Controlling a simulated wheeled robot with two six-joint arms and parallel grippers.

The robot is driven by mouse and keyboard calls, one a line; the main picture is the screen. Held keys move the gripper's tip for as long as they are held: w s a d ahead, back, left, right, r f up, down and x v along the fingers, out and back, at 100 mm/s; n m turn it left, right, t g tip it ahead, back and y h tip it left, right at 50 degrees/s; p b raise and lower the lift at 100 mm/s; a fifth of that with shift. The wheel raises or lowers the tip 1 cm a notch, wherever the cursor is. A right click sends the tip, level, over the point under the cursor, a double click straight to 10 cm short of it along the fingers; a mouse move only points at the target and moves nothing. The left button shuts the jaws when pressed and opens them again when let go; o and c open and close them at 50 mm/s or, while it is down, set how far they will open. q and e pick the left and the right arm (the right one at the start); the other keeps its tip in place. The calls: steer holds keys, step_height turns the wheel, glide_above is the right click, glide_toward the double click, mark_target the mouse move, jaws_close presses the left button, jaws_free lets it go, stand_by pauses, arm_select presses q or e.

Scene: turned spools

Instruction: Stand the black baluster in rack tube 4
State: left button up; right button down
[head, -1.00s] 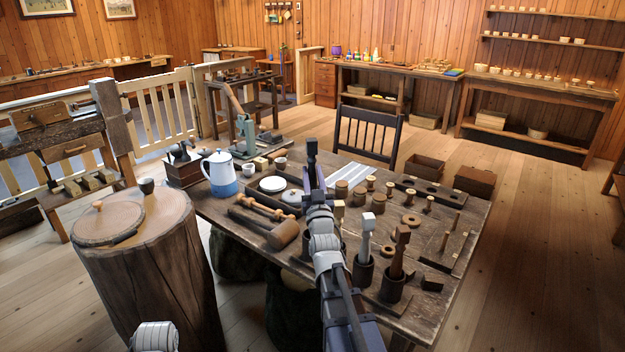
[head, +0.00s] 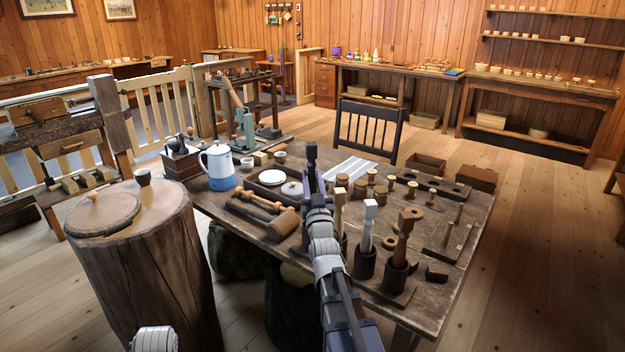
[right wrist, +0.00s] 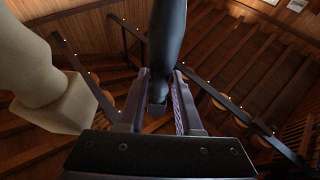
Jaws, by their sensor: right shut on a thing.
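My right gripper (head: 312,177) is shut on the black baluster (head: 311,155). In the right wrist view the dark shaft of the black baluster (right wrist: 168,45) stands between the two fingers (right wrist: 160,100). A rack of dark tubes (head: 395,277) stands at the table's near right part. Its visible tubes hold a pale baluster (head: 339,208), a whitish one (head: 368,222) and a brown one (head: 404,235). The pale baluster also shows close at left in the right wrist view (right wrist: 50,85). My right arm covers part of the rack, and I cannot tell which tube is tube 4. My left gripper is out of view.
A wooden stump (head: 140,270) stands at left.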

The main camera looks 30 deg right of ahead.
mark_target(312, 192)
steer(key=shift+f+b, duration=0.4)
steer(key=shift+f, duration=0.05)
stand_by(0.9)
steer(key=shift+f+b, duration=0.55)
steer(key=shift+f, duration=0.15)
steer(key=shift+f+b, duration=1.15)
steer(key=shift+b, duration=0.15)
steer(key=shift+f, duration=0.1)
steer(key=shift+f+b, duration=1.4)
steer(key=shift+b, duration=0.1)
steer(key=c, duration=0.5)
jaws_free()
